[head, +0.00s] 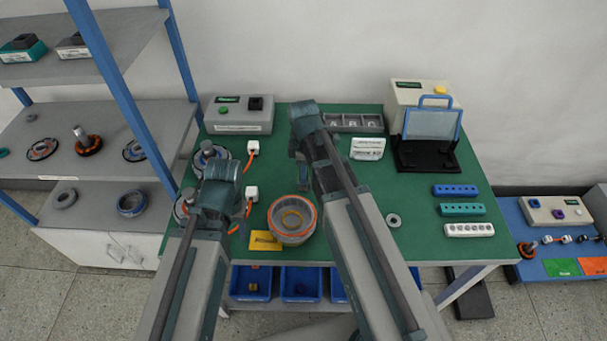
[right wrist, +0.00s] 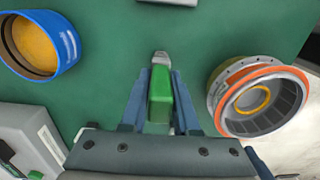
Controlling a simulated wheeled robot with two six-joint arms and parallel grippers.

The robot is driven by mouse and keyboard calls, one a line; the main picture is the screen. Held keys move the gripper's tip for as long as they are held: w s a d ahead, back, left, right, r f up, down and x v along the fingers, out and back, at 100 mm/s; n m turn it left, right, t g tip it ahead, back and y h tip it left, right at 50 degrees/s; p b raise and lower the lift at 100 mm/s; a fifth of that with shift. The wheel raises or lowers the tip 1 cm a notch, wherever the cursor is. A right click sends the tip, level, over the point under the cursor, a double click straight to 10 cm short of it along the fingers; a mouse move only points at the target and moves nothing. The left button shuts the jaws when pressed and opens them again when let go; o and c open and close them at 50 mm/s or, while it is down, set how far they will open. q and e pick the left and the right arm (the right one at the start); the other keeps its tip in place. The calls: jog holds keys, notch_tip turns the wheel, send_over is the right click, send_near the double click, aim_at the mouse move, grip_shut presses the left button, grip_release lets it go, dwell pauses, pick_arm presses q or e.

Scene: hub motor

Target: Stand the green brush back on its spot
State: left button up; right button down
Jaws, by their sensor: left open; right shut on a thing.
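The green brush (right wrist: 160,100) is between the fingers of my right gripper (right wrist: 160,92) in the right wrist view. Its green body lies along the fingers and its grey tip points past them, over the green table top. In the head view my right gripper (head: 299,168) is over the table behind the orange-rimmed motor part; the brush is hidden there by the arm. My left gripper (head: 222,178) is over the left side of the table, open, with its fingers mostly hidden behind the wrist. I cannot make out the brush's spot.
A grey box (head: 239,115) and a grey compartment tray (head: 352,123) are at the back.

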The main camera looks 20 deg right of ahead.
pick_arm(q)
jog(key=shift+f, duration=0.2)
pick_arm(e)
jog(key=shift+f, duration=0.15)
jog(key=c, duration=0.7)
grip_release()
pick_arm(q)
jog(key=shift+r, duration=0.15)
pick_arm(e)
jog(key=shift+o, duration=0.2)
notch_tip(320, 180, up, 12)
jog(key=p, duration=1.2)
jog(key=shift+r, duration=0.25)
pick_arm(q)
notch_tip(320, 180, up, 12)
pick_arm(e)
jog(key=s+a+m+h, duration=0.1)
jog(key=s+a+m, duration=0.9)
jog(key=s, duration=0.4)
jog(key=shift+s+a+m, duration=0.15)
jog(key=shift+a+m, duration=0.1)
jog(key=shift+m, duration=0.25)
